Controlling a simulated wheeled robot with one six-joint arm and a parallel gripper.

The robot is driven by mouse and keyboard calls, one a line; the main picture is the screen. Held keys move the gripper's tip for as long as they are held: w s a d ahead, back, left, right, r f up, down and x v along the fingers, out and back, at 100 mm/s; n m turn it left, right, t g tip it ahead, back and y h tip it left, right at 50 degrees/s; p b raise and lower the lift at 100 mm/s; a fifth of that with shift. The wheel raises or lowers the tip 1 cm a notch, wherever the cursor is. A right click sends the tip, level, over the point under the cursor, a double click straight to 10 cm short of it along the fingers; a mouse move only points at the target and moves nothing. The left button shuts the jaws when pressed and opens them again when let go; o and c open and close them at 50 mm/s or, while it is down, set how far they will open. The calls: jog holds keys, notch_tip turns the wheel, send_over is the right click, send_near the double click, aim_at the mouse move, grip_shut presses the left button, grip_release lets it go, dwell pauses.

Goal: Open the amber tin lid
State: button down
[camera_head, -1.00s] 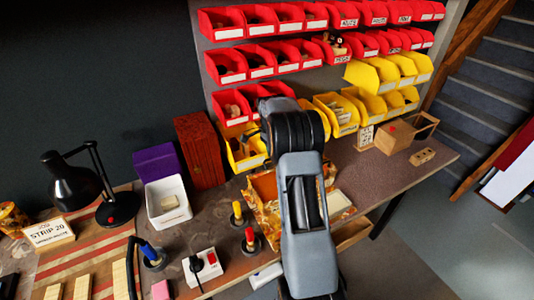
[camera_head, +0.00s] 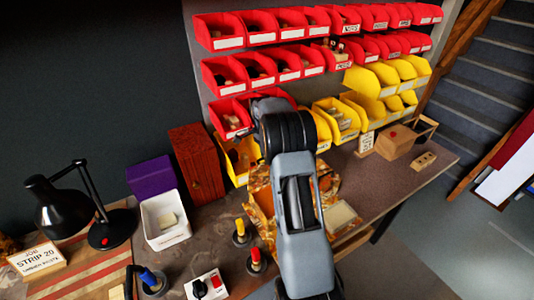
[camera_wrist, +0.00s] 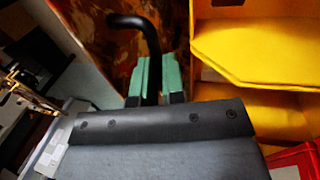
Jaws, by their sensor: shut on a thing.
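The amber tin (camera_head: 262,222) stands on the bench in the head view, brown and orange marbled, mostly behind my arm. A marbled panel (camera_head: 322,178), apparently its lid, shows beyond my arm and looks raised; its exact angle is hidden. In the wrist view, the marbled lid surface (camera_wrist: 105,40) fills the upper left, with a bent black handle (camera_wrist: 128,20) in front of it. My gripper (camera_wrist: 154,82) has its green fingertips shut on either side of this handle. In the head view my arm hides the fingertips.
Yellow bins (camera_wrist: 250,50) are close on the right in the wrist view. In the head view, a red-brown box (camera_head: 196,165), a white tub (camera_head: 165,235) and a yellow-handled tool (camera_head: 240,230) stand left of the tin. Bare bench (camera_head: 385,185) lies to the right.

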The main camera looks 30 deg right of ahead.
jog(key=shift+s+f, duration=0.15)
jog(key=shift+f, duration=0.35)
jog(key=c, duration=1.4)
grip_release()
jog(key=shift+w, duration=0.2)
jog(key=shift+o, duration=1)
jog(key=shift+s+r, duration=0.1)
jog(key=shift+r, duration=0.1)
jog(key=shift+r, duration=0.2)
